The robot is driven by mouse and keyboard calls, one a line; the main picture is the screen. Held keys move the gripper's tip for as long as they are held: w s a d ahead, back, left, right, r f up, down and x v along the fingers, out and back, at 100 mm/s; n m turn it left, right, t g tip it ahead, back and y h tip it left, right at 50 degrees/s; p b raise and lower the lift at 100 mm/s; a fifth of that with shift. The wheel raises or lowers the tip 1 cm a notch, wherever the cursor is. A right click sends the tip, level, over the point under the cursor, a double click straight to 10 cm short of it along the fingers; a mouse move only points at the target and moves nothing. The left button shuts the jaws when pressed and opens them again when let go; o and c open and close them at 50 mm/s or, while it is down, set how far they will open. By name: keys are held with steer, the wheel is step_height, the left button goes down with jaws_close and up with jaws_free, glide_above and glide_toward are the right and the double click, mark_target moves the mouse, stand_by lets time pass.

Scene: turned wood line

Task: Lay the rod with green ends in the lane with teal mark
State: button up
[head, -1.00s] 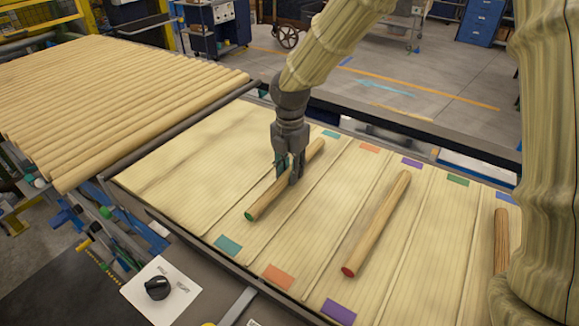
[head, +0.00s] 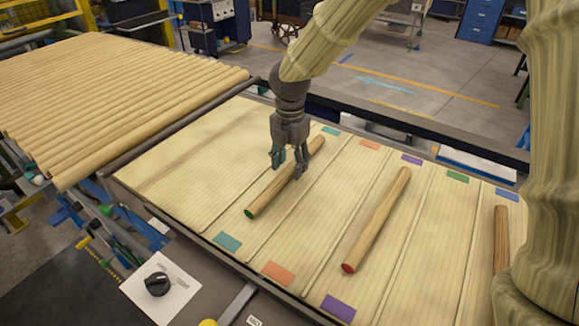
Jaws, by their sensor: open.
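The rod with green ends (head: 265,197) lies on the slatted table in the lane with teal marks, between the near teal mark (head: 228,242) and the far teal mark (head: 331,131). Its near green end shows; its far end's colour is hidden. My gripper (head: 287,172) is open and empty, just above the rod's middle, with its fingers apart. It partly covers the rod. Whether the fingertips touch the rod I cannot tell.
A rod with a red end (head: 377,220) lies to the right, near the lanes with orange (head: 278,273) and purple (head: 338,308) marks. Another rod (head: 501,240) lies at far right, partly behind my arm. Many rods (head: 110,95) fill the rack at left.

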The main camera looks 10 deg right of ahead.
mark_target(290, 167)
step_height(290, 167, up, 11)
steer(key=b, duration=0.1)
stand_by(0.3)
steer(key=shift+f, duration=0.1)
